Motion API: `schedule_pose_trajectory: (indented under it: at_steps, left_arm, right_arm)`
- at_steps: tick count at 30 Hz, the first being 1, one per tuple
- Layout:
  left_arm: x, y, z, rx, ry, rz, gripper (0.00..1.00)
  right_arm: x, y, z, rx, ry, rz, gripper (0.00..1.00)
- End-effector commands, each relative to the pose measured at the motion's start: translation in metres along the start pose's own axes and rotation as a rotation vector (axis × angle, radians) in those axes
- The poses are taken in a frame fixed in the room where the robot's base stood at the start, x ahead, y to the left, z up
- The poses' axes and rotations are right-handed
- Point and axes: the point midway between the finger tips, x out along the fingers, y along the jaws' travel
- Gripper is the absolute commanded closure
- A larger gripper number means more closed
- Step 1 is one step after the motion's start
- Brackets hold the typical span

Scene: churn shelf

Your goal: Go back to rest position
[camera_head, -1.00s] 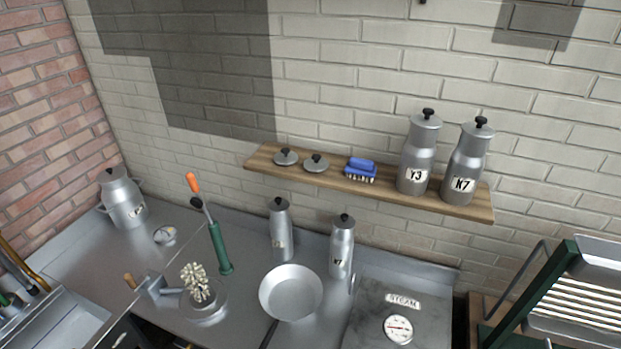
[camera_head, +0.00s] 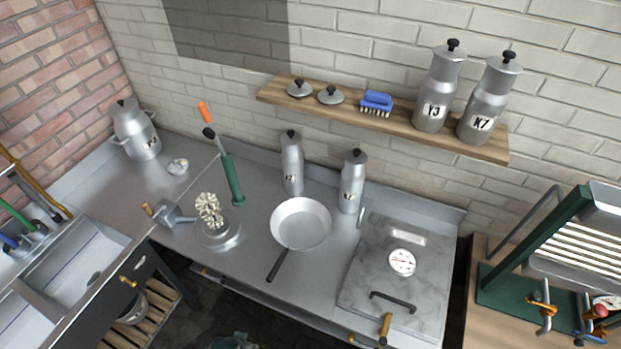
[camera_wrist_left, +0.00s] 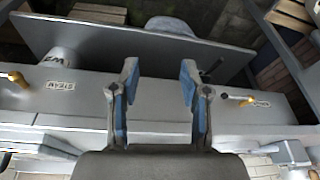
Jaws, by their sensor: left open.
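My left gripper (camera_wrist_left: 160,88) shows in the left wrist view. Its two fingers with blue pads stand apart, with nothing between them. Behind it is a grey metal surface with a label reading STEAM, seen upside down, and a dark bar with an orange tip on either side. Neither gripper can be made out in the head view, and my right gripper is in no view.
A wooden shelf (camera_head: 385,122) holds milk cans Y3 (camera_head: 436,90) and K7 (camera_head: 488,98), two lids and a blue brush (camera_head: 376,102). Below, the metal counter (camera_head: 262,262) carries a pan (camera_head: 300,222), two slim cans and a steam box (camera_head: 385,275). A sink (camera_head: 85,270) is left, a green rack (camera_head: 535,240) right.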

Motion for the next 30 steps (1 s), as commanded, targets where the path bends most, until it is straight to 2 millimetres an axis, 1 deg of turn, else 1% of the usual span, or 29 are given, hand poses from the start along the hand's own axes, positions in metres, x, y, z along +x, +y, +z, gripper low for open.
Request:
schedule_pose_trajectory:
  at_steps: [1,5,8,9,11,12,14,15,17,18,20,21,24,27,30]
  left_arm:
    - [0.017,0.001,0.004,0.001,-0.011,0.001,0.54]
    - [0.061,0.003,0.015,0.004,-0.027,0.004,0.54]
    - [0.101,0.005,0.031,0.007,-0.045,0.006,0.54]
    - [0.119,0.006,0.039,0.008,-0.053,0.007,0.54]
    - [0.15,0.007,0.056,0.01,-0.067,0.009,0.54]
    - [0.172,0.008,0.07,0.012,-0.077,0.01,0.54]
    - [0.205,0.01,0.096,0.015,-0.095,0.012,0.54]
    - [0.225,0.011,0.115,0.018,-0.106,0.013,0.54]
    - [0.252,0.013,0.145,0.022,-0.124,0.015,0.54]
    - [0.267,0.013,0.166,0.025,-0.134,0.017,0.54]
    - [0.285,0.014,0.197,0.028,-0.148,0.018,0.54]
    - [0.295,0.014,0.217,0.03,-0.158,0.019,0.54]
    - [0.309,0.014,0.26,0.035,-0.175,0.02,0.54]
    - [0.315,0.014,0.29,0.039,-0.187,0.021,0.54]
    - [0.316,0.014,0.305,0.042,-0.192,0.022,0.54]
  right_arm:
    - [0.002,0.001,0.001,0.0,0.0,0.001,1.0]
    - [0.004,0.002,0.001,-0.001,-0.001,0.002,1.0]
    - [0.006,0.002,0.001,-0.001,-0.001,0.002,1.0]
    - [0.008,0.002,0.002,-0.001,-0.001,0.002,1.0]
    - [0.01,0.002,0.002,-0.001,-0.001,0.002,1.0]
    - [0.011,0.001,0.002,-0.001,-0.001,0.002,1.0]
    - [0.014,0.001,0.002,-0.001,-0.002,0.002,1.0]
    - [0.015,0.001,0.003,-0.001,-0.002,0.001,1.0]
    - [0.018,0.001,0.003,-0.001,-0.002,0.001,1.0]
    - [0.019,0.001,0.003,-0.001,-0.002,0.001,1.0]
    - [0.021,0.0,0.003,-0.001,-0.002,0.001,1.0]
    - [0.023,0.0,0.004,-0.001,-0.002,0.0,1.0]
    - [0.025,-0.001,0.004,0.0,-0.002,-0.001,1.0]
    - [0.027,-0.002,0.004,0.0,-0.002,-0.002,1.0]
    - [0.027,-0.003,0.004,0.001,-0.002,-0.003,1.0]
